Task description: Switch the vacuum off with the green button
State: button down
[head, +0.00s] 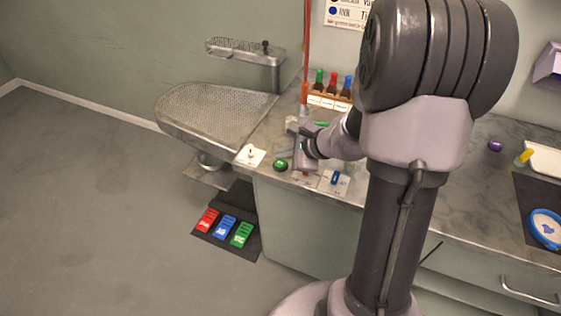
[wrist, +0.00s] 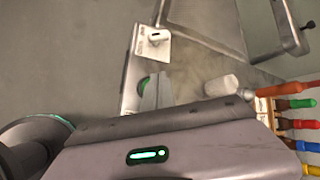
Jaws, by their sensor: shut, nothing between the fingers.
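The round green button (head: 280,164) sits on the front left part of the counter, near its edge. In the wrist view the green button (wrist: 143,83) shows just left of the fingers, partly hidden by them. My gripper (wrist: 158,88) is shut and empty. In the head view my gripper (head: 297,163) is just right of the green button, over the counter. I cannot tell whether the fingertips touch the button or the counter. No vacuum body is clearly identifiable.
A white switch plate (head: 250,155) lies left of the button, and a blue switch (head: 335,178) lies to its right. A perforated ironing board (head: 215,114) stands behind left. Colored bottles (head: 332,86) stand at the wall. Red, blue and green pedals (head: 225,228) are on the floor.

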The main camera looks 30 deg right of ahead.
aim_at(283, 164)
jog(key=shift+r+p, duration=1.9)
jog(key=shift+r, duration=0.65)
jog(key=shift+f, duration=0.1)
jog(key=s+a+r+n+g+y, duration=0.1)
jog(key=s+a+r+n, duration=0.4)
jog(key=a, duration=0.3)
jog(key=s+a+r+n+g+y, duration=0.1)
jog(key=s+a+r+n, duration=0.3)
jog(key=a+r+n, duration=0.4)
jog(key=s+a+n+h, duration=0.1)
jog(key=s+n, duration=0.1)
jog(key=s, duration=0.4)
jog(key=s+a+r+n+h, duration=0.1)
jog(key=s+n+h, duration=0.1)
jog(key=s, duration=0.5)
jog(key=shift+a+r+n+g, duration=0.15)
jog(key=shift+r+n+g, duration=0.2)
jog(key=shift+n, duration=0.45)
jog(key=shift+s, duration=0.15)
